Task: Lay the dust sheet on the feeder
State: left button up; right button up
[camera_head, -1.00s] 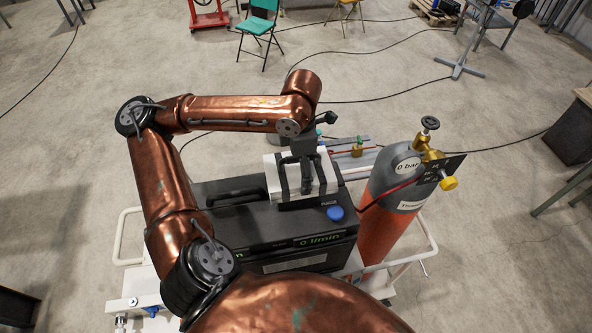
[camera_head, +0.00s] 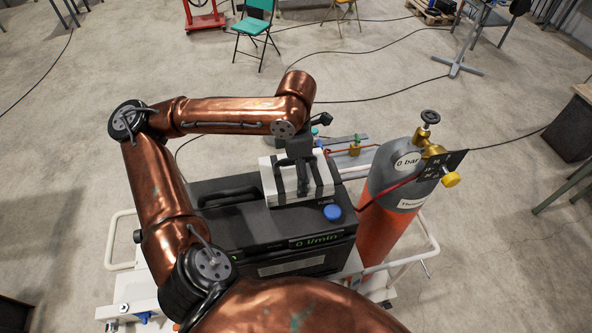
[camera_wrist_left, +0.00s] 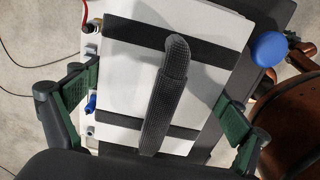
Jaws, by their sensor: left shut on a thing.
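A white pack (camera_head: 268,186) with black straps and a dark handle lies flat on a black machine (camera_head: 232,232). I cannot tell whether this pack is the folded dust sheet or the feeder; no loose cloth shows. My left gripper (camera_head: 297,172) is directly above the pack, pointing down. In the left wrist view the white pack (camera_wrist_left: 128,90) fills the middle, with its textured handle (camera_wrist_left: 163,105) between my fingers. Finger contact is hard to see. My right gripper is out of view.
A blue knob (camera_head: 332,212) sits on the machine close to the pack. An orange and grey gas cylinder (camera_head: 382,225) stands at its right, with a red hose between. A white rail (camera_head: 425,245) surrounds the cart. A green chair (camera_head: 254,28) stands far off; floor between is mostly clear.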

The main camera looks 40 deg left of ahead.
pick_arm(q)
jog(key=shift+w+f, duration=0.35)
jog(key=shift+w, duration=0.05)
jog(key=shift+s+f, duration=0.15)
jog(key=shift+s, duration=0.1)
jog(key=shift+w+f, duration=0.15)
jog(key=o, duration=1.4)
jog(key=shift+o, duration=0.2)
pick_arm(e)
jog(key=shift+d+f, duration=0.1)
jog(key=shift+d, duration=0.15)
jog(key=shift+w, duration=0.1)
